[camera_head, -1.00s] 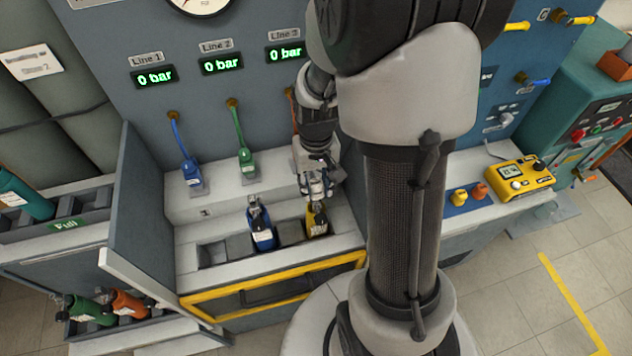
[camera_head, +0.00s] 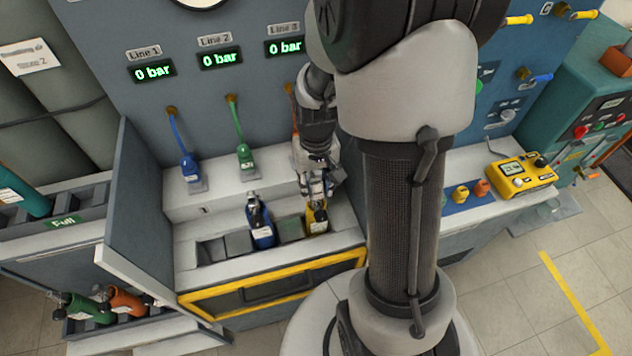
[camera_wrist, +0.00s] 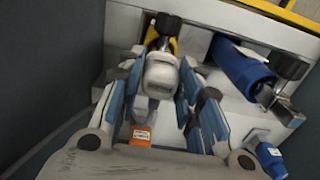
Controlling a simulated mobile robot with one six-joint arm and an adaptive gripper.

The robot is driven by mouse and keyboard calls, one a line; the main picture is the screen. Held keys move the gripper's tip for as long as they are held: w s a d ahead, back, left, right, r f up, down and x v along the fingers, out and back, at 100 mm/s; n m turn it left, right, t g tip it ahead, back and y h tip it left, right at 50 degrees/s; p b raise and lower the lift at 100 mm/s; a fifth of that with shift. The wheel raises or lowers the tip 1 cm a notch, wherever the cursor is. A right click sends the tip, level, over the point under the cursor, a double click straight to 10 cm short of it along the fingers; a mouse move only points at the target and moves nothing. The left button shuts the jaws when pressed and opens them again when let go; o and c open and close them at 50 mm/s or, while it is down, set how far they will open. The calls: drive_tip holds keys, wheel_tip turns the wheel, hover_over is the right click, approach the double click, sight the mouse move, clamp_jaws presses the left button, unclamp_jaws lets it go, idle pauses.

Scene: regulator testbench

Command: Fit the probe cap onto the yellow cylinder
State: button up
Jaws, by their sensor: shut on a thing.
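My gripper (camera_head: 316,188) is over the right end of the bench rack, at the top of the yellow cylinder (camera_head: 317,220). In the wrist view, my gripper (camera_wrist: 158,92) has its blue-padded fingers closed on both sides of a pale grey, rounded cap (camera_wrist: 160,76), which I take to be the probe cap. The yellow cylinder (camera_wrist: 153,42) with its dark valve knob (camera_wrist: 168,22) lies just beyond the cap, in line with it. Whether the cap touches or sits over the valve cannot be told. My fingers hide the cap in the head view.
A blue cylinder (camera_head: 262,228) stands left in the same rack; it shows at right in the wrist view (camera_wrist: 240,68). Blue (camera_head: 190,170) and green (camera_head: 244,158) hose connectors sit on the ledge behind. An orange-labelled part (camera_wrist: 141,134) lies below the cap.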

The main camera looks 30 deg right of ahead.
drive_tip(key=shift+f+b, duration=0.45)
drive_tip(key=shift+f, duration=0.2)
drive_tip(key=o, duration=1.1)
drive_tip(key=shift+o, duration=0.2)
drive_tip(key=shift+r, duration=0.1)
wheel_tip(320, 180, up, 12)
drive_tip(key=s+a+r+n+t, duration=0.1)
drive_tip(key=s+a+r+t, duration=0.1)
drive_tip(key=s+a+r, duration=0.2)
drive_tip(key=s+a+r+n+t, duration=0.2)
drive_tip(key=s+a+r, duration=0.3)
drive_tip(key=s, duration=0.4)
drive_tip(key=shift+s+a+t, duration=0.25)
drive_tip(key=shift+a+t, duration=0.05)
drive_tip(key=shift+a, duration=0.55)
